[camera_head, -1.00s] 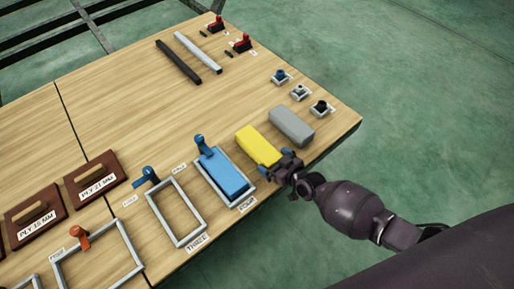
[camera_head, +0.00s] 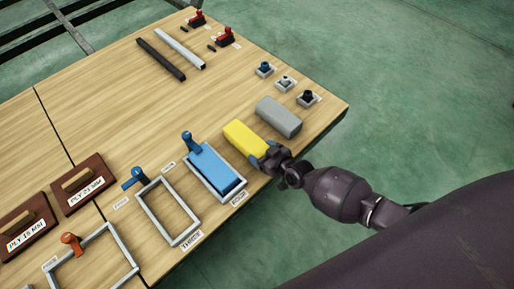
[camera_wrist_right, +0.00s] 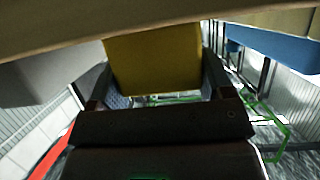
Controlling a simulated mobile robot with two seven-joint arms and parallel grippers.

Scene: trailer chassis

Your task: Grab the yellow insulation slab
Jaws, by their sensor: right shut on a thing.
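The yellow insulation slab (camera_head: 242,138) lies on the wooden table near its front right edge in the head view. My right gripper (camera_head: 264,158) is at the slab's near end, with its fingers on either side of it. The right wrist view shows the slab (camera_wrist_right: 155,62) between the two fingers (camera_wrist_right: 158,85), which are shut on it. The slab's near end is hidden by the gripper in the head view. My left gripper is in neither view.
A grey slab (camera_head: 279,117) lies just right of the yellow one. A blue slab (camera_head: 214,170) lies in a metal frame to the left. An empty frame (camera_head: 168,212) and small mounted parts (camera_head: 285,83) also stand on the wooden table (camera_head: 110,110). The table's middle is clear.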

